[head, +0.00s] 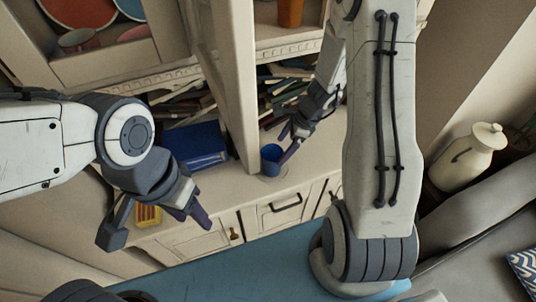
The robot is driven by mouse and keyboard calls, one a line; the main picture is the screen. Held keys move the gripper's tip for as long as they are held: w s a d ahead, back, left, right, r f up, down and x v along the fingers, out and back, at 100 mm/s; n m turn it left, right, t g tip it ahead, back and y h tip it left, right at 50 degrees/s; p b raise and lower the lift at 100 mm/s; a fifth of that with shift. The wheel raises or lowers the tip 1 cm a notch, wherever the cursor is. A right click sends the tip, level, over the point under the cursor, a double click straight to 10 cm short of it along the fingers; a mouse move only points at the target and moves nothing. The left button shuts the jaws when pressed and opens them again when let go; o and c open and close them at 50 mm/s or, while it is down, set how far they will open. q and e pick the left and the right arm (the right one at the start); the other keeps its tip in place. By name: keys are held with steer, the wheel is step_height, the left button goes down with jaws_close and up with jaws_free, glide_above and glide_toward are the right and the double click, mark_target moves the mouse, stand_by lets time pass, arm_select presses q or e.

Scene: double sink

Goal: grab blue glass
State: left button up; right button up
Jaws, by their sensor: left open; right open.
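The blue glass (271,159) stands upright on the cream cabinet's ledge, near the middle of the head view. My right gripper (287,143) is open at the upper right side of the glass, with a finger close to its rim. I cannot tell whether they touch. My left gripper (157,232) is open and empty, in front of the cabinet at the lower left, well away from the glass.
A blue box or book (195,146) lies on the ledge left of the glass. A cabinet door or panel (233,85) rises just behind the glass. Several books (283,90) fill the shelf. A cream jar (467,157) stands at the right.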

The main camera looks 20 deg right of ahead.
mark_target(268, 162)
steer(key=x, duration=0.3)
steer(key=b+x, duration=0.1)
steer(key=x, duration=0.1)
steer(key=shift+w+a+f, duration=0.1)
steer(key=shift+w, duration=0.2)
steer(key=shift+x, duration=2.65)
steer(key=shift+w, duration=0.1)
steer(key=c, duration=1.3)
